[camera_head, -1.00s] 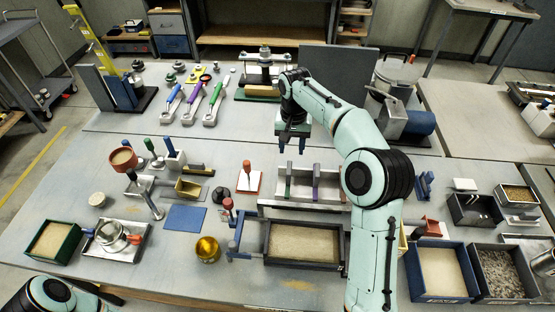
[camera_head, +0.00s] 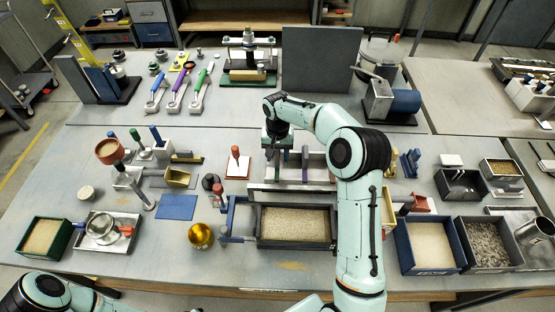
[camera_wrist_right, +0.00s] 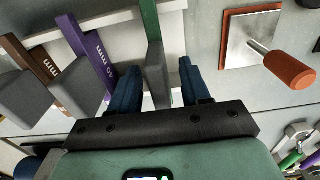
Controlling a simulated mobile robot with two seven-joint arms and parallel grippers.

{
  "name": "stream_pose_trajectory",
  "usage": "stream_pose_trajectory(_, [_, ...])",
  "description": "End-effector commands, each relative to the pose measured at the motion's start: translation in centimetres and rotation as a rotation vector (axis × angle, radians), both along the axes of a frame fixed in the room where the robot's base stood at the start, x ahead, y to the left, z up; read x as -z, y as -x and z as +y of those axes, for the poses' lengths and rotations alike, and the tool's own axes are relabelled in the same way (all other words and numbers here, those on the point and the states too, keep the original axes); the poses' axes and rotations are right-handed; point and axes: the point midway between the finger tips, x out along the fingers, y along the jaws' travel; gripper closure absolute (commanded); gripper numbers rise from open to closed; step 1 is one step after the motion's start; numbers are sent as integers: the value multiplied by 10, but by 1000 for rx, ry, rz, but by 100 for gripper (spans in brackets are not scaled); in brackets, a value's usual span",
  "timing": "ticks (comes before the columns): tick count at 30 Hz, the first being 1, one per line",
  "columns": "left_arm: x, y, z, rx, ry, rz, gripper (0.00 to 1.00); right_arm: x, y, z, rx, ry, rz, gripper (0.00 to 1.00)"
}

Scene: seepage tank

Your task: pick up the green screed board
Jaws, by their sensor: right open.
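The green screed board (camera_wrist_right: 150,28) stands in a rack, with a grey block-like part (camera_wrist_right: 155,72) at its near end in the right wrist view. My right gripper (camera_wrist_right: 158,82) is open, its two dark blue fingers on either side of this grey part, with no grip visible. In the head view my right gripper (camera_head: 277,152) is at the rack's left part and hides most of the green board. A purple board (camera_head: 304,166) stands to its right; in the wrist view the purple board (camera_wrist_right: 88,52) and a brown board (camera_wrist_right: 35,62) are to the left. My left gripper is out of view.
A red-handled plate (camera_head: 237,164) lies left of the rack. A sand-filled tray (camera_head: 295,242) with a blue clamp-like frame (camera_head: 229,216) stands in front. A dark upright panel (camera_head: 321,60) stands behind. The table between rack and panel is mostly clear.

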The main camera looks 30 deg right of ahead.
Motion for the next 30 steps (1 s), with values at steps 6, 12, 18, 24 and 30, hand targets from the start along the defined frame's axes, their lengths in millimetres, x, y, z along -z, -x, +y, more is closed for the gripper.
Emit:
stream_pose_trajectory(6, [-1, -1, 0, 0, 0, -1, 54, 10, 0, 0, 1, 0, -1, 53])
stream_pose_trajectory(12, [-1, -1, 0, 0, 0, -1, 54, 9, 0, 0, 1, 0, -1, 76])
stream_pose_trajectory(18, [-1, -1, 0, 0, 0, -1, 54, 9, 0, 0, 1, 0, -1, 100])
stream_pose_trajectory(24, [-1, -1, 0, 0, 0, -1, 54, 8, 0, 0, 1, 0, -2, 100])
stream_pose_trajectory(30, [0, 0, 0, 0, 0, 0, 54, -3, -1, 0, 0, 1, -4, 100])
